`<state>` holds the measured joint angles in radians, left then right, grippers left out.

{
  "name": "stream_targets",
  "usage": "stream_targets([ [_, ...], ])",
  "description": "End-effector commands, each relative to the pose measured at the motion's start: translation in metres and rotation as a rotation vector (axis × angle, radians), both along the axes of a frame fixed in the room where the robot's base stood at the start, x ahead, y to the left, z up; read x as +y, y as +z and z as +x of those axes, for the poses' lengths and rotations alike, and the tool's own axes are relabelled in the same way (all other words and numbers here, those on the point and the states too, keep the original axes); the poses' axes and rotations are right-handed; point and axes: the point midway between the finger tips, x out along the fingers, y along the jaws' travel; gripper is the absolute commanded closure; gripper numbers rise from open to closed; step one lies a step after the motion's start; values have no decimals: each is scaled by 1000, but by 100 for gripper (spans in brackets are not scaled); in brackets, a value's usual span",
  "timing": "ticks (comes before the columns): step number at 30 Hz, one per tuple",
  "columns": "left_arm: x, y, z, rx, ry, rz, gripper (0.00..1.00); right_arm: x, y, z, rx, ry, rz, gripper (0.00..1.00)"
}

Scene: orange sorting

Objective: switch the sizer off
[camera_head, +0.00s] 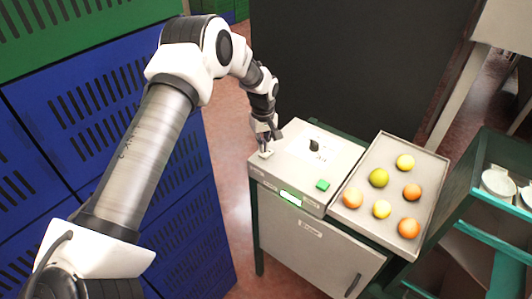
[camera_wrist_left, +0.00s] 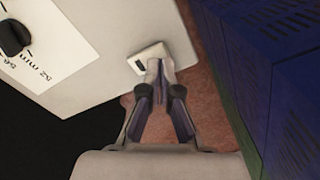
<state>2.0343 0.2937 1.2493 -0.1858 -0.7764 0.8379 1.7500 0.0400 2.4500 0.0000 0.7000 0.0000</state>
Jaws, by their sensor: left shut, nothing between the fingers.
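The sizer (camera_head: 300,170) is a pale grey box on a cabinet, with a black knob (camera_head: 314,146), a green button (camera_head: 323,185) and a green lit display (camera_head: 290,198) on its front. A small white plate with a dark rocker switch (camera_wrist_left: 139,66) is at the edge of its top. My left gripper (camera_head: 265,143) points down over that switch at the left end. In the left wrist view its closed fingertips (camera_wrist_left: 159,70) overlap the plate beside the dark rocker. I cannot tell whether they touch it. My right gripper is not in view.
A metal tray (camera_head: 440,165) with several oranges and yellow fruits stands right of the sizer. Blue slatted crates (camera_head: 90,120) are stacked on the left, close to my arm. A teal shelf (camera_head: 480,190) with white round containers is at the right. A dark panel stands behind.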

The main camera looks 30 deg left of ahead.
Motion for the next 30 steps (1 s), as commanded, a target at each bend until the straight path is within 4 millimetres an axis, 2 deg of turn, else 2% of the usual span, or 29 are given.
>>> stream_targets([
  [30,0,-16,0,0,0,0,100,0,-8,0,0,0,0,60],
])
